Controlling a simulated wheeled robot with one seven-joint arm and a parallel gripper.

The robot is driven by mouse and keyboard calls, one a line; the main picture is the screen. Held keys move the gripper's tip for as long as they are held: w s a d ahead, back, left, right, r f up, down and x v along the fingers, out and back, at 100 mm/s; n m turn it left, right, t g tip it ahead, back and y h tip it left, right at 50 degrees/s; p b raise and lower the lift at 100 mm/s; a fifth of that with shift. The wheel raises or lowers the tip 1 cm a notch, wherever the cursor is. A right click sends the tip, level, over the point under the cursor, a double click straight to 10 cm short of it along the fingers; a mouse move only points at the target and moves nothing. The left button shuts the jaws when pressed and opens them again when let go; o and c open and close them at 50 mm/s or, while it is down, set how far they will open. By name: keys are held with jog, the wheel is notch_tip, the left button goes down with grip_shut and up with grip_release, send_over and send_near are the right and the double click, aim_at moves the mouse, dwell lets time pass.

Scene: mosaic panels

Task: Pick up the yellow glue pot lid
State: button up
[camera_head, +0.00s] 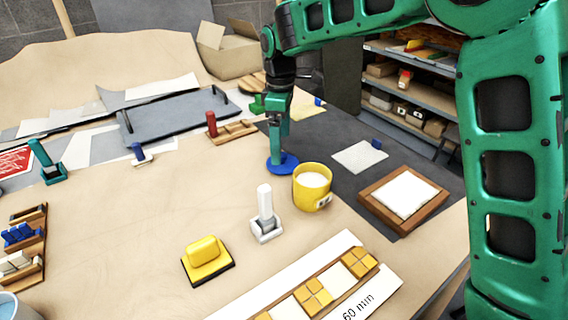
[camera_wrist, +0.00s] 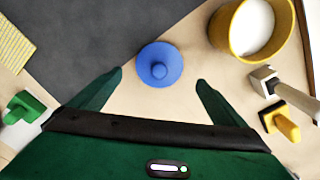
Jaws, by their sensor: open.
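A round blue lid with a small knob (camera_head: 291,166) lies flat on the table beside the yellow glue pot (camera_head: 311,194). The pot stands upright and uncovered, with white contents. No yellow lid shows. My gripper (camera_head: 277,160) points down at the blue lid and hides part of it in the head view. In the wrist view, my gripper (camera_wrist: 159,77) is open and empty, and the blue lid (camera_wrist: 160,58) shows whole, with its knob between and slightly beyond the fingertips. The pot (camera_wrist: 250,48) is to the right there. The gap between fingertips and lid is hard to judge.
A white-handled tool (camera_head: 265,218) and a yellow block on a black base (camera_head: 206,262) stand nearer the front. A wooden frame with a white panel (camera_head: 370,204) lies right of the pot. A red-handled tool (camera_head: 211,125) is behind left. Bare table lies left of the lid.

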aim_at(283, 153)
jog(key=shift+w+d+f, duration=0.1)
jog(key=shift+d+f, duration=0.05)
jog(key=shift+f, duration=1.25)
jog(key=shift+w+d+f, duration=0.1)
jog(key=shift+f, duration=1.3)
jog(key=c, duration=1.1)
